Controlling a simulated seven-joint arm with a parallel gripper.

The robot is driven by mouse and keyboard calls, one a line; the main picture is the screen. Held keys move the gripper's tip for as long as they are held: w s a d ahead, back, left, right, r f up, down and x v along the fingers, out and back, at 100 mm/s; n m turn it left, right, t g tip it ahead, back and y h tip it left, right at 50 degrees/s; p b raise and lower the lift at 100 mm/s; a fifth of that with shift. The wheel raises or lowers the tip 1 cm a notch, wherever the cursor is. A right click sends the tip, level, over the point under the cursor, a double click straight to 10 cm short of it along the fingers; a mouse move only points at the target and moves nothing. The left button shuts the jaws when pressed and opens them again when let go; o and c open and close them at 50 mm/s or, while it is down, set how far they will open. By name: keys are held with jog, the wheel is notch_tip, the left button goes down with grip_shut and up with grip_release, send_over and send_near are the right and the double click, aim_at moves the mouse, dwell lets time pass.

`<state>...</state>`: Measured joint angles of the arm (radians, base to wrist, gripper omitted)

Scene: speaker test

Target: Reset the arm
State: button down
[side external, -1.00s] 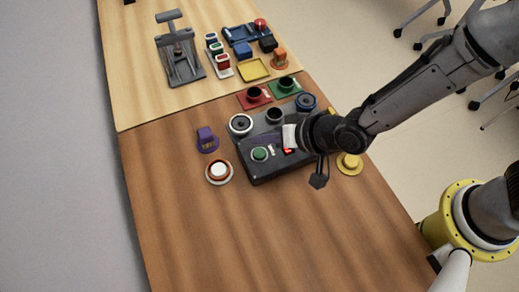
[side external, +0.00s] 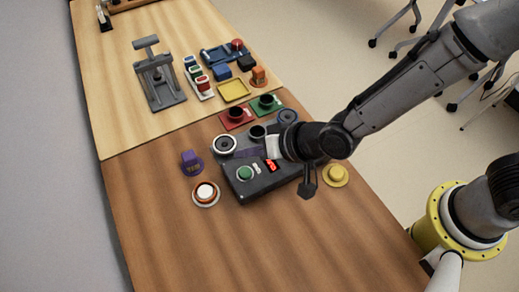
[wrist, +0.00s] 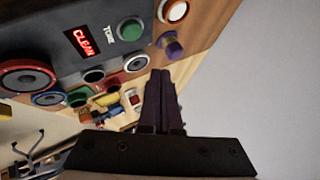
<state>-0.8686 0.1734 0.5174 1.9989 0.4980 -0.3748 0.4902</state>
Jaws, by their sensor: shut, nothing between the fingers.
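A dark box (side external: 290,178) carries a green button (side external: 245,173) and a lit red display (side external: 271,166). In the wrist view the display (wrist: 84,41) reads CLEAN, and the green button (wrist: 130,30) is beside the word TONE. A red-rimmed speaker (wrist: 27,77) also shows there. A white-rimmed round part (side external: 224,144) and a blue-rimmed one (side external: 288,115) sit at the box's far side. My gripper (side external: 248,152) is above the box, its dark purple fingers (wrist: 160,75) shut together and empty. My wrist hides part of the box in the side view.
A purple knob (side external: 191,162), a white-and-red button (side external: 206,193) and a yellow knob (side external: 335,175) stand around the box. Red (side external: 237,116) and green (side external: 265,104) bases hold black cups behind it. A grey stand (side external: 158,76) is farther back. The near tabletop (side external: 220,250) is clear.

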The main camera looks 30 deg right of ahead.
jog(key=shift+w+d, duration=0.25)
jog(key=shift+w, duration=0.05)
jog(key=w+d+r+m+t+h, duration=0.1)
jog(key=w+d+r+m+t, duration=0.15)
jog(key=d+r, duration=0.7)
jog(key=w+d+r+m+t, duration=0.1)
jog(key=w+d+r+t, duration=0.15)
jog(key=d+r, duration=0.75)
jog(key=s+d+r+n+g+h, duration=0.25)
jog(key=s+d+r, duration=0.25)
jog(key=s+d, duration=0.45)
jog(key=s+d+f+n+g+h, duration=0.1)
jog(key=s+d+f+g, duration=0.1)
jog(key=s+f, duration=0.2)
jog(key=s+d+f+n+g+h, duration=0.1)
jog(key=s+d+f+g, duration=0.1)
jog(key=s, duration=0.7)
jog(key=shift+s+d+f+n, duration=0.25)
jog(key=shift+f+n, duration=0.15)
jog(key=shift+f, duration=0.45)
